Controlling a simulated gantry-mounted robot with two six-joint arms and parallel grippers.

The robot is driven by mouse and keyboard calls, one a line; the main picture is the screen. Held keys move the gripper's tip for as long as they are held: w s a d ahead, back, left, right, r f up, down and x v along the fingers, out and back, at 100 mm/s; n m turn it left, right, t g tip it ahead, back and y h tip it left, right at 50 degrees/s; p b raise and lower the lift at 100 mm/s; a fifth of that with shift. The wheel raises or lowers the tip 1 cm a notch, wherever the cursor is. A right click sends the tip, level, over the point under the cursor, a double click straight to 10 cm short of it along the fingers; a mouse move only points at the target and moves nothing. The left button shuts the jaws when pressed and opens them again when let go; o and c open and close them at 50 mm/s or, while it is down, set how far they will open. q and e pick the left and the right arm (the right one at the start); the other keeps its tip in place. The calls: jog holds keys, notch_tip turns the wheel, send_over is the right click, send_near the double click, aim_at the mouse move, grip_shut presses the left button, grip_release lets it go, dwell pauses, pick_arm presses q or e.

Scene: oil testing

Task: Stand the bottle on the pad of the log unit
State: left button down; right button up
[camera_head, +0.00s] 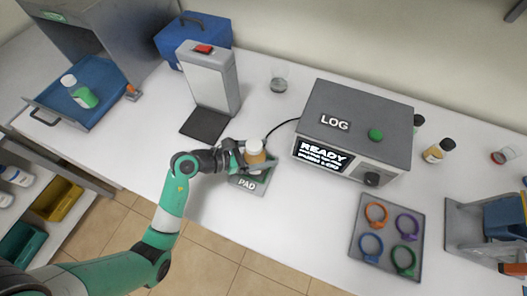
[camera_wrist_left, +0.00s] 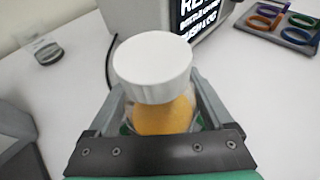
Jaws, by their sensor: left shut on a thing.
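The bottle (camera_head: 256,152) has a white cap and amber contents. My left gripper (camera_head: 243,158) is shut on it and holds it upright over the pad (camera_head: 246,184) of the log unit. In the left wrist view the bottle (camera_wrist_left: 152,70) stands between the two fingers of my left gripper (camera_wrist_left: 158,118). I cannot tell whether its base touches the pad, as the gripper and bottle hide the contact. The log unit (camera_head: 355,125) is a grey box with a lit screen reading READY, a green button and a dark knob. My right gripper is not in view.
A white device with a red switch (camera_head: 204,50) and a dark base stands left of the log unit. A tray of coloured rings (camera_head: 387,241) lies at the front right. Another amber bottle (camera_head: 437,150) stands right of the log unit.

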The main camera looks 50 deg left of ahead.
aim_at(245, 155)
pick_arm(q)
grip_release()
jog(key=shift+f, duration=0.1)
jog(key=shift+r, duration=0.25)
jog(key=v, duration=1.2)
jog(key=shift+f, duration=0.15)
